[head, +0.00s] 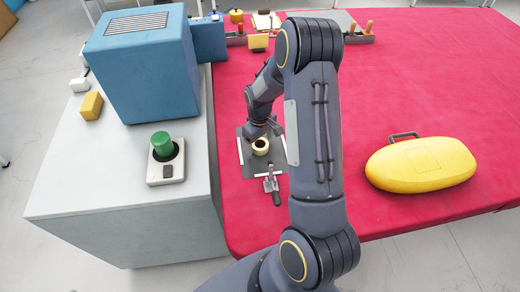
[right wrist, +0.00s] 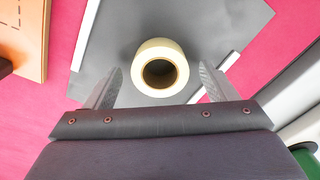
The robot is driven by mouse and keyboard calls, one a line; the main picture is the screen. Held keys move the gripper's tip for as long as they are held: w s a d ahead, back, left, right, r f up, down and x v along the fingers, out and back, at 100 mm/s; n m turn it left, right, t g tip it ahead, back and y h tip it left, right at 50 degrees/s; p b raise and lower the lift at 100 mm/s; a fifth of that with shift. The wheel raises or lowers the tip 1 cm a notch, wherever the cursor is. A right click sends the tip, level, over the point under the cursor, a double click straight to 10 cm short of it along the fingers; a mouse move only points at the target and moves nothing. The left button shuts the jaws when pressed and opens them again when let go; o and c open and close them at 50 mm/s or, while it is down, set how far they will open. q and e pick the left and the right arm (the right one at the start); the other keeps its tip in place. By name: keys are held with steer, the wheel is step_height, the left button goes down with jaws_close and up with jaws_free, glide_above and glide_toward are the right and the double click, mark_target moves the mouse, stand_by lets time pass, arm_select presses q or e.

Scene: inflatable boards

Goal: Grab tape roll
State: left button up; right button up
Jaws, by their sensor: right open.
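The tape roll (head: 261,146) is a cream ring with a dark hole. It sits on a grey mat with white edge strips (head: 246,168) on the red table. In the right wrist view the tape roll (right wrist: 160,66) shows near the middle, and the grey mat (right wrist: 215,25) lies behind it. My right gripper (right wrist: 160,85) is open, with one finger on each side of the roll in the picture. I cannot tell whether the fingers touch it. In the head view my right gripper (head: 260,132) is right by the roll and partly hidden by my arm. My left gripper is not in view.
A clamp-like tool (head: 271,186) lies at the mat's near edge. A yellow case (head: 420,165) lies on the red table (head: 440,85) to the right. A grey cabinet (head: 110,190) on the left bears a blue box (head: 145,65) and a green button (head: 162,145).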

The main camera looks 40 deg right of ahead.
steer(key=c, duration=1.1)
steer(key=shift+r, duration=0.1)
